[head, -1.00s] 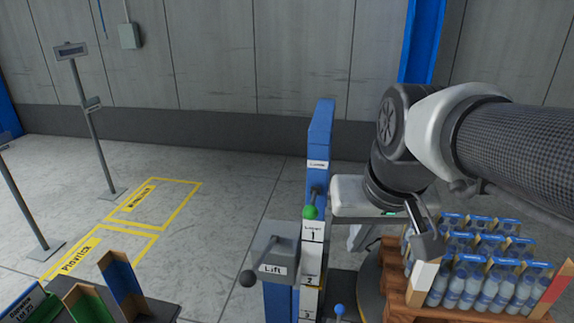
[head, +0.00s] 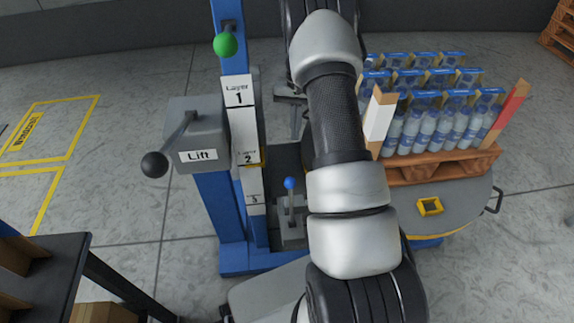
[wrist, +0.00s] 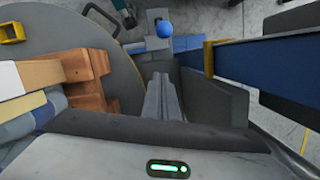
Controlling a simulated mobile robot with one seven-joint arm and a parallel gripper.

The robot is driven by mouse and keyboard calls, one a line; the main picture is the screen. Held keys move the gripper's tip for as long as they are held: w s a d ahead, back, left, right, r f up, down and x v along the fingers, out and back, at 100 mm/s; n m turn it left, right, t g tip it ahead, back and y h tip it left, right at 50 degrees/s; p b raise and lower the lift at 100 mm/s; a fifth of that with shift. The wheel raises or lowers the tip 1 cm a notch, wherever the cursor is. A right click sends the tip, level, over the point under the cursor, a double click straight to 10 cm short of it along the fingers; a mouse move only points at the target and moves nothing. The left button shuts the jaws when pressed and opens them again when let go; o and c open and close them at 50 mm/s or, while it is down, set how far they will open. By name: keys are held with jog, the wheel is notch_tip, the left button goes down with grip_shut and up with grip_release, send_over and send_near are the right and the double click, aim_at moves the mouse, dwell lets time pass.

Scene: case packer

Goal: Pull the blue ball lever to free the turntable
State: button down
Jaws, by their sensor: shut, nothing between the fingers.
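The blue ball lever (head: 290,184) stands on a small grey block at the foot of the blue lift column, left of my arm. In the wrist view the blue ball (wrist: 164,28) is near the top centre, beyond my fingertips and apart from them. My gripper (wrist: 160,82) is shut and empty, its fingers side by side and pointing toward the ball. In the head view my arm hides most of the gripper. The grey turntable (head: 455,200) lies right of my arm, and its left part is hidden; it also shows in the wrist view (wrist: 75,28).
A wooden pallet (head: 440,172) with bottle packs and upright corner boards sits on the turntable. A yellow socket (head: 430,206) is on the turntable's rim. The blue column (head: 228,215) carries a green ball (head: 225,44) and a black-ball Lift lever (head: 155,164). A dark table (head: 45,270) stands front left.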

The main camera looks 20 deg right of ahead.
jog(key=shift+f, duration=0.15)
jog(key=s+a+f+b, duration=0.2)
jog(key=s+f, duration=0.3)
jog(key=f, duration=0.5)
jog(key=shift+a+b, duration=0.4)
jog(key=shift+a, duration=0.25)
jog(key=shift+s+r, duration=0.1)
jog(key=shift+s, duration=0.05)
